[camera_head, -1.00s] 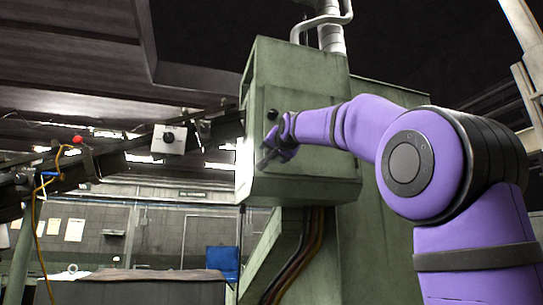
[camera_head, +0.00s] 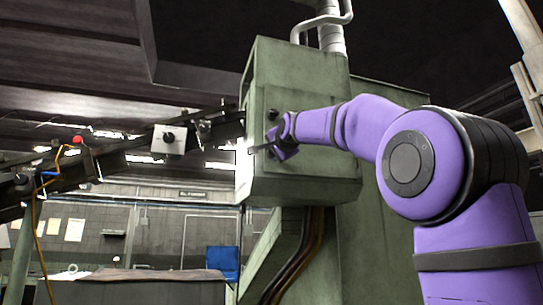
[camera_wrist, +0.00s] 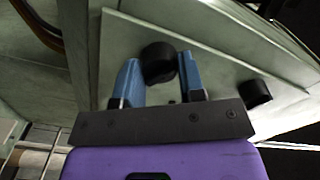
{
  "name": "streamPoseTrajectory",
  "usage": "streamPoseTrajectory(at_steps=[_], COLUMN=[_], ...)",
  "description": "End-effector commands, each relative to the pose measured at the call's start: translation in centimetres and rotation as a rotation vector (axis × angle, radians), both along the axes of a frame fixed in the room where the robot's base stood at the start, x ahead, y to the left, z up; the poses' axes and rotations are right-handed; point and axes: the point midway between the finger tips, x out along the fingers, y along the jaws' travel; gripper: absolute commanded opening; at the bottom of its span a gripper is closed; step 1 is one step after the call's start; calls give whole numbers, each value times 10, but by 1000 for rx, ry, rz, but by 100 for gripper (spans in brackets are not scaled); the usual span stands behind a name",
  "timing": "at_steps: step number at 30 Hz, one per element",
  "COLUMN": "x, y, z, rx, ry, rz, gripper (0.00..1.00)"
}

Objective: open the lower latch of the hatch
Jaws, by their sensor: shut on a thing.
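The hatch (camera_wrist: 205,65) is a flat green-grey panel on the side of the green machine housing. It carries two dark round latch knobs. In the wrist view, the lower latch (camera_wrist: 158,58) sits between the two blue fingers of my gripper (camera_wrist: 158,76), which is shut on it. The upper latch (camera_wrist: 256,93) stands free to the right in that view. In the head view, the upper latch (camera_head: 272,114) shows just above my gripper (camera_head: 264,149). There my gripper hides the lower latch.
The green housing (camera_head: 308,180) has dark cables (camera_head: 310,240) hanging beneath it. A sloping dark rail with a small grey box (camera_head: 170,139) runs to the left of the hatch. A blue panel (camera_head: 222,262) stands lower left. Open space lies left of the hatch, below the rail.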

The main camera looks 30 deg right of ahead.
Motion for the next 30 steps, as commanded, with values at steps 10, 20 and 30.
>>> streamPoseTrajectory(at_steps=[10,20,30], x=[0,0,0], y=[0,-1,0], z=[0,-1,0], rx=[284,469,466], ry=[-80,-134,-133], rz=[0,-2,0], gripper=[0,0,72])
